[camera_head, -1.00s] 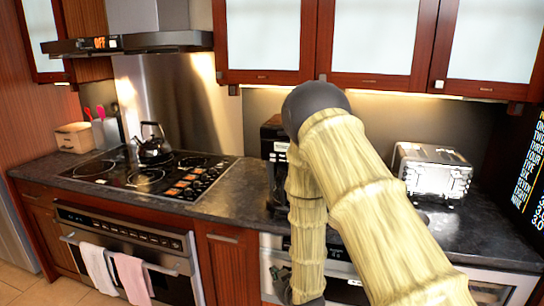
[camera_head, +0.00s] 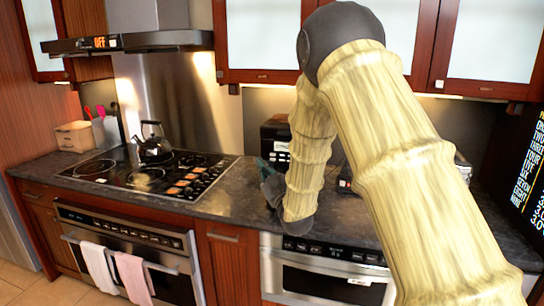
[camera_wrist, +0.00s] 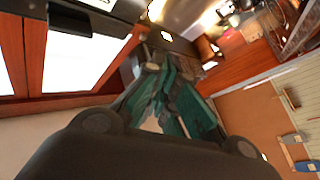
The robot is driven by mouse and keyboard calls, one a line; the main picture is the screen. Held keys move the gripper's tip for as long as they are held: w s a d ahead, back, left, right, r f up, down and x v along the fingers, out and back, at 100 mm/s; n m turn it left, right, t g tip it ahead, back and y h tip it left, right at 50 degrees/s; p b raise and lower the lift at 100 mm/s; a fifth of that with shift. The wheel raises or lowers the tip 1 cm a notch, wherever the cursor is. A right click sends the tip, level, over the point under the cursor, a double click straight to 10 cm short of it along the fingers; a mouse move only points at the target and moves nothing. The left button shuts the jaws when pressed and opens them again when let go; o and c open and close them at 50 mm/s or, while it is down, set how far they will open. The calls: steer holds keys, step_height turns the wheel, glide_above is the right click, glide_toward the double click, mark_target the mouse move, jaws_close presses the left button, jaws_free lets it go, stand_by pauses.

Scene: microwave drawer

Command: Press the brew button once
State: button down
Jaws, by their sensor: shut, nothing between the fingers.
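The black coffee machine (camera_head: 273,136) stands on the counter against the back wall, mostly hidden behind my arm. Its brew button cannot be made out in either view. My gripper (camera_head: 268,178) is low in front of the machine, just over the counter, partly hidden by my wrist. In the wrist view its teal fingers (camera_wrist: 175,100) are together with nothing between them. I cannot tell whether they touch the machine.
A cooktop with a kettle (camera_head: 152,141) lies to the left. A toaster (camera_head: 462,168) is mostly hidden behind my arm at right. Upper cabinets (camera_head: 264,40) hang above. An oven with towels (camera_head: 98,270) is below the cooktop. The counter between cooktop and machine is clear.

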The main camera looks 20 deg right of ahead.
steer(key=shift+w+d, duration=0.1)
steer(key=w+d, duration=0.4)
steer(key=w, duration=0.3)
steer(key=shift+d, duration=0.4)
steer(key=shift+w+d+b, duration=0.35)
steer(key=shift+w+b, duration=0.1)
steer(key=shift+w, duration=0.1)
stand_by(2.4)
steer(key=shift+s+a, duration=0.4)
steer(key=shift+s, duration=0.2)
steer(key=shift+b, duration=0.3)
steer(key=shift+s+a+b, duration=0.25)
steer(key=shift+s+a, duration=0.45)
steer(key=shift+s, duration=0.35)
steer(key=shift+s+a+b, duration=0.25)
steer(key=shift+s+a, duration=0.45)
steer(key=shift+s, duration=0.35)
steer(key=shift+f, duration=0.15)
